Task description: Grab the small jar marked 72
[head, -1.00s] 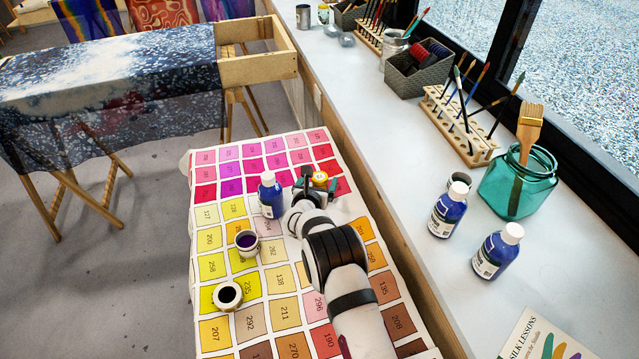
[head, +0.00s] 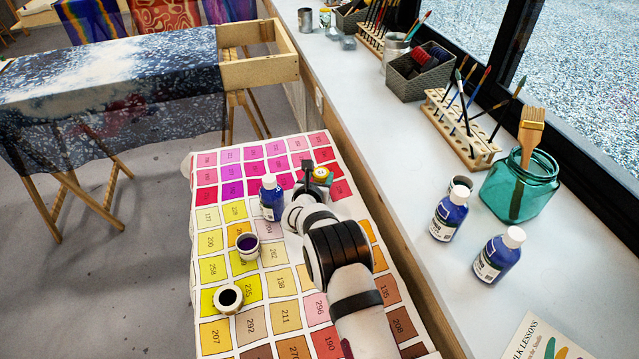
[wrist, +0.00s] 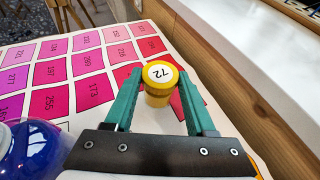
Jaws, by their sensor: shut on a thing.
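The small jar marked 72 (wrist: 160,77) has a yellow body and a yellow lid with a white label, seen upside down in the wrist view. My gripper (wrist: 160,92) has its green fingers on either side of the jar and is shut on it. In the head view the jar's lid (head: 321,172) shows at the end of my arm, beside the red squares, with my gripper (head: 318,182) around it. The jar's lower part is mostly hidden there, and I cannot tell whether it touches the cloth.
A blue bottle with a white cap (head: 271,200) stands just left of my gripper. Two small cups, one with purple dye (head: 247,245) and one with dark dye (head: 228,297), stand on the numbered colour cloth (head: 210,270). The window ledge (head: 400,140) runs along the right.

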